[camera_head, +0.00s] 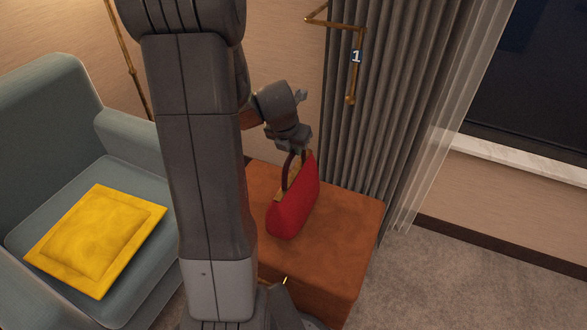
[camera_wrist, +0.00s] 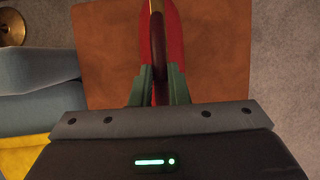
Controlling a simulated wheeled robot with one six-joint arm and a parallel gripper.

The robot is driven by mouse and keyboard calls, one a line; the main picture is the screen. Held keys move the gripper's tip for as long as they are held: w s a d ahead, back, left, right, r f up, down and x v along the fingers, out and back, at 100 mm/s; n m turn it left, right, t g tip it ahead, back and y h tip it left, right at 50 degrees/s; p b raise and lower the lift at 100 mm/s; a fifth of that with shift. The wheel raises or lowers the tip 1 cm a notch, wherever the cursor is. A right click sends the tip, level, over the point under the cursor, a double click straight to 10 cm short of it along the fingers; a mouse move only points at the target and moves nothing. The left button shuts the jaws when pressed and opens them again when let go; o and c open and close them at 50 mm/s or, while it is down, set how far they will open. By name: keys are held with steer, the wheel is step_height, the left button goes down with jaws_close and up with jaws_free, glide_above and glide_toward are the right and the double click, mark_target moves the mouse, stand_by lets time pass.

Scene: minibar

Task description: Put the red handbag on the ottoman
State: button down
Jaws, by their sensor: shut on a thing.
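The red handbag (camera_head: 294,209) is upright over the brown ottoman (camera_head: 350,219) in the head view. My gripper (camera_head: 292,148) is shut on the bag's dark handle from above. In the wrist view the green fingertips of my gripper (camera_wrist: 161,88) close around the handle, with the red bag (camera_wrist: 174,50) beneath. The ottoman top (camera_wrist: 110,50) lies below the bag in that view. The bag's base looks to be at or just above the ottoman top; I cannot tell whether it touches. Part of the ottoman is hidden behind my arm.
A blue-grey armchair (camera_head: 120,140) with a yellow cushion (camera_head: 97,238) stands to the left. Grey curtains (camera_head: 375,120) and a gold bracket (camera_head: 352,80) are behind the ottoman. Carpet (camera_head: 450,270) is clear to the right. A round brass base (camera_wrist: 12,28) shows in the wrist view.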

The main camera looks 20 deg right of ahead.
steer(key=b, duration=0.2)
glide_above(293, 175)
step_height(293, 175, down, 4)
steer(key=shift+f, duration=0.25)
steer(key=shift+r, duration=0.15)
steer(key=c, duration=1.8)
jaws_free()
steer(key=o, duration=0.4)
steer(key=shift+a+r+p, duration=0.1)
steer(key=shift+r+p, duration=0.25)
steer(key=p+v, duration=0.3)
steer(key=v, duration=0.8)
steer(key=shift+s+p, duration=0.2)
steer(key=shift+p, duration=0.1)
